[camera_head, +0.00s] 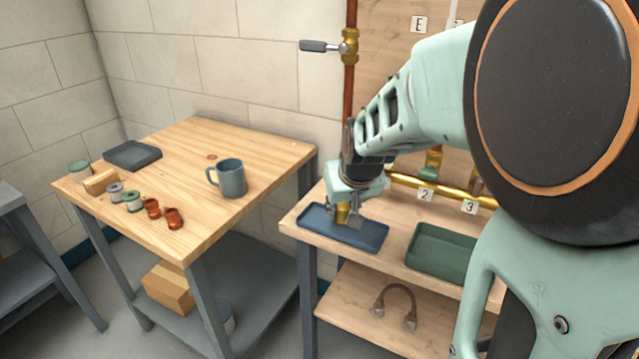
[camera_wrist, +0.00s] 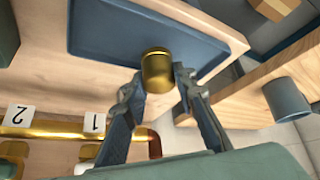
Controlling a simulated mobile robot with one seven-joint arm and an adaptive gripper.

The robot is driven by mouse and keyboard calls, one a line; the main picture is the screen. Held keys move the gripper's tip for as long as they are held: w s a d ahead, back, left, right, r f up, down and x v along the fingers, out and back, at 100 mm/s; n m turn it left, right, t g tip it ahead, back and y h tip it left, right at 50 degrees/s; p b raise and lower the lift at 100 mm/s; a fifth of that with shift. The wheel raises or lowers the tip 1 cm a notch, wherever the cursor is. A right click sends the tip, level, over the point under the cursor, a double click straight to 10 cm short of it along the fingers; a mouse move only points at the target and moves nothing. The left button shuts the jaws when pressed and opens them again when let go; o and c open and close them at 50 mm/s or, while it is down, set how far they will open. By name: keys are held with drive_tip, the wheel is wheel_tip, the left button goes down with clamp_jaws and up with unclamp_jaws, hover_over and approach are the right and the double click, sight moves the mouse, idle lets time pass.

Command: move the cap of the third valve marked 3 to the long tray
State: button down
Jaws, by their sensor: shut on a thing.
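My gripper (camera_head: 344,210) is shut on a brass cap (camera_wrist: 157,70), a short gold cylinder between the two fingertips. The cap also shows in the head view (camera_head: 343,214), partly covered by the fingers. It is over the blue tray (camera_head: 372,238), a long, shallow one at the left of the bench; whether it touches the tray floor I cannot tell. The tray fills the top of the wrist view (camera_wrist: 105,30). The label 3 (camera_head: 469,207) is on the brass pipe at the right; my arm hides the area above it.
A green tray (camera_head: 440,268) stands right of the blue one. The label 2 (camera_head: 425,194) is on the pipe behind. A wooden table (camera_head: 255,150) at the left bears a mug (camera_head: 231,180) and several small parts.

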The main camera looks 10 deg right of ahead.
drive_tip(key=shift+f, duration=0.85)
drive_tip(key=shift+b, duration=0.3)
drive_tip(key=shift+f, duration=0.2)
drive_tip(key=c, duration=1.6)
unclamp_jaws()
drive_tip(key=shift+r, duration=0.15)
